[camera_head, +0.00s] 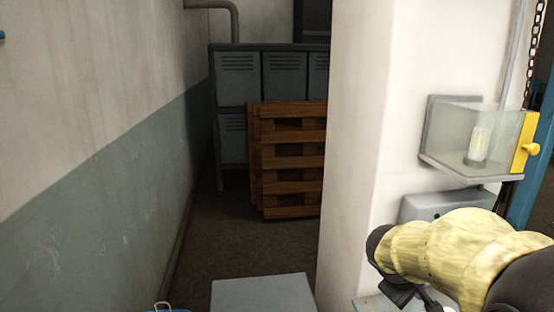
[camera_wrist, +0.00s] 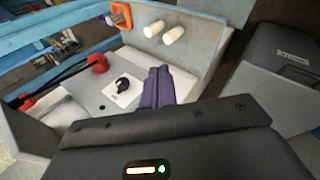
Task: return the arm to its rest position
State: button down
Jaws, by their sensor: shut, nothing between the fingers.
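My gripper (camera_wrist: 159,86) shows in the wrist view as two dark purple fingers pressed together, with nothing between them. They reach out over a pale worktop (camera_wrist: 125,65) and do not visibly hold anything. Whether the fingertips touch the surface behind them I cannot tell. In the head view my arm, partly in a yellow cover, is at the lower right. The gripper itself does not show there.
A white pillar (camera_head: 360,140) stands close by my arm, with a clear-sided wall box (camera_head: 450,130) above it. Wooden pallets (camera_head: 290,160) lean before grey lockers (camera_head: 285,75). In the wrist view, cream cylinders (camera_wrist: 174,34) and a black knob (camera_wrist: 122,84) are near the fingers.

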jog(key=s+a+f+m+y, duration=0.2)
jog(key=s+a+f+y, duration=0.1)
jog(key=a, duration=0.4)
jog(key=s+a+f+m+g+y, duration=0.1)
jog(key=s+a+f+m+y, duration=0.2)
jog(key=s+a+f, duration=0.2)
notch_tip(320, 180, down, 3)
jog(key=shift+s+a+f+y+p, duration=0.2)
jog(key=shift+s+a+y+p, duration=0.2)
jog(key=shift+a, duration=0.55)
jog(key=c, duration=2.1)
grip_release()
